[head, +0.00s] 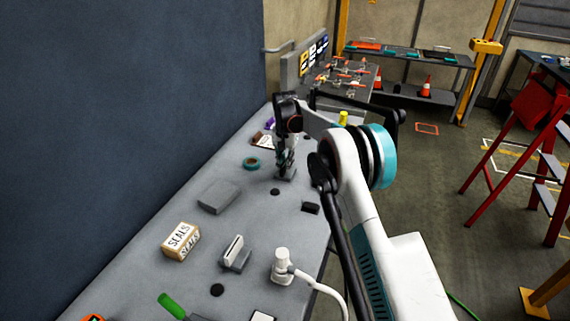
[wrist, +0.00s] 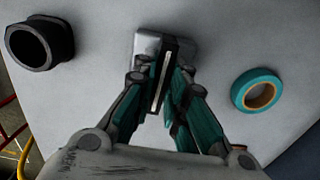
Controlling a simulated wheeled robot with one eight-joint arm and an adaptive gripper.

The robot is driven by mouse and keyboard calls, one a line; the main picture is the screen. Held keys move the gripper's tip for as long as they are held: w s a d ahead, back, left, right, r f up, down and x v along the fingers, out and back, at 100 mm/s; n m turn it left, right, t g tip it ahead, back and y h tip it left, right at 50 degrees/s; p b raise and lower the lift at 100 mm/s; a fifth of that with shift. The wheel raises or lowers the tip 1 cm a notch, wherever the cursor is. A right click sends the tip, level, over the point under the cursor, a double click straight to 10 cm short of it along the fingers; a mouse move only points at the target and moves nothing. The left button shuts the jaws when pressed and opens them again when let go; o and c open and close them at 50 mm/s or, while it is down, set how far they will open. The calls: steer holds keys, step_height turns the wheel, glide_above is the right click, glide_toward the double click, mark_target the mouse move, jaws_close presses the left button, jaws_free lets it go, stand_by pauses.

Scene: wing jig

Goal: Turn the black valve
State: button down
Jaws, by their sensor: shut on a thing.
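The black valve (wrist: 154,92) shows in the wrist view as a narrow dark upright handle with a pale strip along its top, on a grey block-shaped base (wrist: 146,43). My gripper (wrist: 161,88) has its teal-padded fingers on either side of the handle and is shut on it. In the head view my gripper (head: 286,158) points down over the grey base (head: 286,175) on the bench. The fingers hide most of the handle there, and its exact angle cannot be told.
A teal tape roll (wrist: 257,90) lies beside the base, and a black round fitting (wrist: 40,43) stands on the other side. On the grey bench (head: 195,225) are a grey box (head: 218,197), a SEALS carton (head: 180,241), a slotted holder (head: 236,255) and a white fitting (head: 282,265). A dark wall borders the left.

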stand_by(0.4)
steer(key=c, duration=1.6)
jaws_free()
step_height(320, 180, up, 12)
